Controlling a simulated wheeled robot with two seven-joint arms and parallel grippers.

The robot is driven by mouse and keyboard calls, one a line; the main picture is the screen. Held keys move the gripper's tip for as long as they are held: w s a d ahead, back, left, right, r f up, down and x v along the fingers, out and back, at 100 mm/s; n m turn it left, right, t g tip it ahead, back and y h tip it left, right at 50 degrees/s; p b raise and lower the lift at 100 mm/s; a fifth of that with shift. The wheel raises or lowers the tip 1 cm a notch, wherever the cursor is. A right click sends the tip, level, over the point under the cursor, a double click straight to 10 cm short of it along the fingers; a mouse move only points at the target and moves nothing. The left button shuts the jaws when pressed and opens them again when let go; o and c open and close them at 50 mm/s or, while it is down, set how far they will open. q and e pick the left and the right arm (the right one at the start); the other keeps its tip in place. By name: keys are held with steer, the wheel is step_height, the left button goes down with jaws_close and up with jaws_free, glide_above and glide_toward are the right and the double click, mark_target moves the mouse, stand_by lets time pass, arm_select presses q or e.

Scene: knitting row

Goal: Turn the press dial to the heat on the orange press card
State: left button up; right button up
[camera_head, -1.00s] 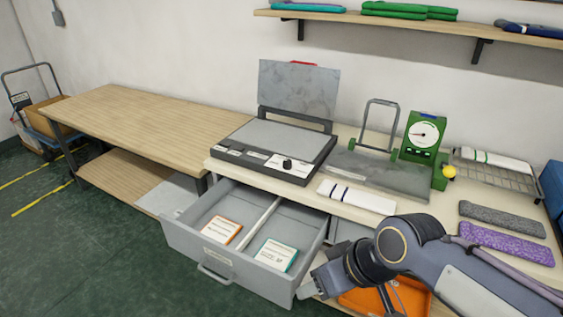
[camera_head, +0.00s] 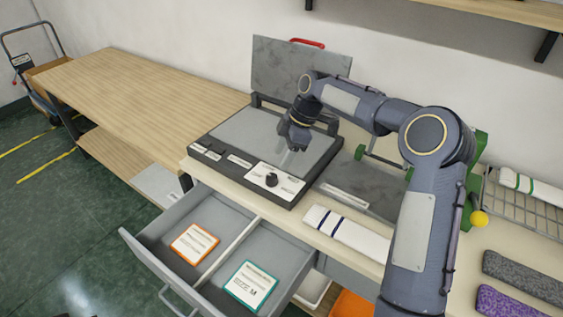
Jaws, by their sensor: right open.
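The press (camera_head: 228,160) stands on the bench with its lid (camera_head: 285,75) raised. Its black dial (camera_head: 271,180) sits on a white panel at the front edge; the markings are too small to read. The orange-edged press card (camera_head: 194,244) lies in the left compartment of the open drawer (camera_head: 160,221). A teal-edged card (camera_head: 251,286) lies in the right compartment; its small print is unreadable. My right gripper (camera_head: 291,149) is open and empty above the press bed, a little behind the dial and apart from it. My left gripper is not in view.
A white folded piece with dark stripes (camera_head: 350,234) lies right of the press. A wire rack (camera_head: 510,212) and grey and purple knitted pieces (camera_head: 525,278) are farther right. The wooden table (camera_head: 140,120) at left is clear. My right arm covers part of the green device.

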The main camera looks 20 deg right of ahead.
mark_target(272, 176)
steer(key=x, duration=0.7)
steer(key=shift+s+a+f+p, duration=0.1)
steer(key=shift+s+a+p, duration=0.05)
steer(key=shift+p, duration=0.15)
steer(key=c, duration=1)
